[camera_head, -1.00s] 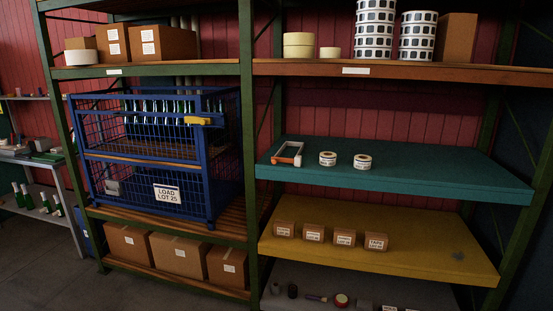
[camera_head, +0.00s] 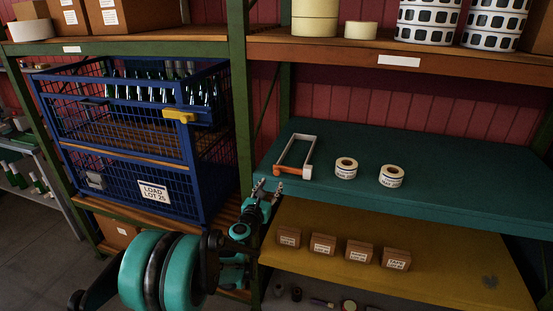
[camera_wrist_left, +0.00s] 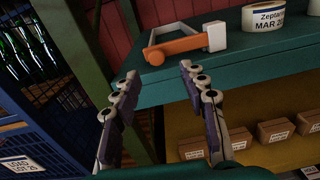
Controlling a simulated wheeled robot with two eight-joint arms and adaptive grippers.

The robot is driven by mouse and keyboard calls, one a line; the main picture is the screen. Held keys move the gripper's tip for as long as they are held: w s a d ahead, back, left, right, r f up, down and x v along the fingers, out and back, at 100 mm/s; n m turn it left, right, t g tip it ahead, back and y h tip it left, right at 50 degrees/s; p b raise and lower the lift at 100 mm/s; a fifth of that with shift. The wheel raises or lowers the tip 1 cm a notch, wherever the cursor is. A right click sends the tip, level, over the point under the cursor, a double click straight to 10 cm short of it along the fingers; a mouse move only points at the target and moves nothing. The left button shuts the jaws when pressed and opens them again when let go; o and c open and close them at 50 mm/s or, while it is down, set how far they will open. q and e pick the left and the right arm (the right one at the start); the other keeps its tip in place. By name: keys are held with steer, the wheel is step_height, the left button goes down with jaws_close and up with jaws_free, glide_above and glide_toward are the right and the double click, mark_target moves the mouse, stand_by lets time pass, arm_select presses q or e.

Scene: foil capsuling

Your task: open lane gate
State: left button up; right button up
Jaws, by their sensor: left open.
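A white frame with an orange bar (camera_head: 294,156) lies on the teal shelf (camera_head: 440,195), near its left end. In the left wrist view the frame's orange bar (camera_wrist_left: 174,48) shows ahead of the fingertips, with a gap between. My left gripper (camera_head: 268,187) is open and empty, just in front of the teal shelf's front left corner. Its two fingers (camera_wrist_left: 158,72) stand apart in the wrist view. A blue mesh cage (camera_head: 120,150) with a yellow latch (camera_head: 179,116) stands to the left, its front closed, with green bottles inside. My right gripper is not in view.
Two labelled rolls (camera_head: 346,168) sit right of the frame. Several small boxes (camera_head: 359,251) stand on the yellow shelf (camera_head: 440,280) below. A green post (camera_head: 238,90) stands between the cage and the teal shelf. The teal shelf's right part is clear.

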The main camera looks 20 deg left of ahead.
mark_target(276, 173)
arm_select(q)
steer(key=shift+n, duration=0.4)
steer(key=w+b, duration=0.1)
steer(key=w, duration=0.5)
steer(key=shift+w+a, duration=0.15)
steer(key=shift+w, duration=0.2)
steer(key=shift+w+r, duration=0.1)
steer(key=shift+w, duration=0.55)
jaws_close()
